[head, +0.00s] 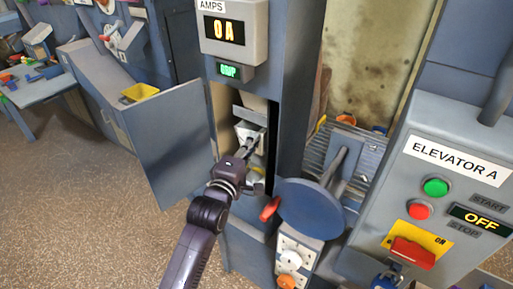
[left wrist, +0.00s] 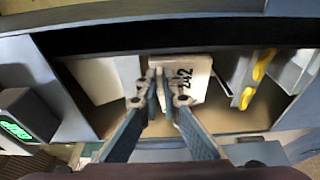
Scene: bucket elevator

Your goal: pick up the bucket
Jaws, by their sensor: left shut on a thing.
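A white piece marked 242 (left wrist: 190,72), which looks like the bucket, is inside the open cabinet in the left wrist view. In the head view a white piece (head: 243,130) shows in the cabinet opening, partly hidden by my gripper. My left gripper (head: 254,142) reaches into the opening. In the left wrist view its fingers (left wrist: 164,90) are close together on the near edge of the white piece. Its full shape is hidden. My right gripper is not in view.
The cabinet door (head: 172,140) stands open at the left of the opening. A round blue plate (head: 312,208) is close at the right. In the left wrist view, yellow parts (left wrist: 258,66) stand right of the white piece. The control box (head: 430,190) reads OFF.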

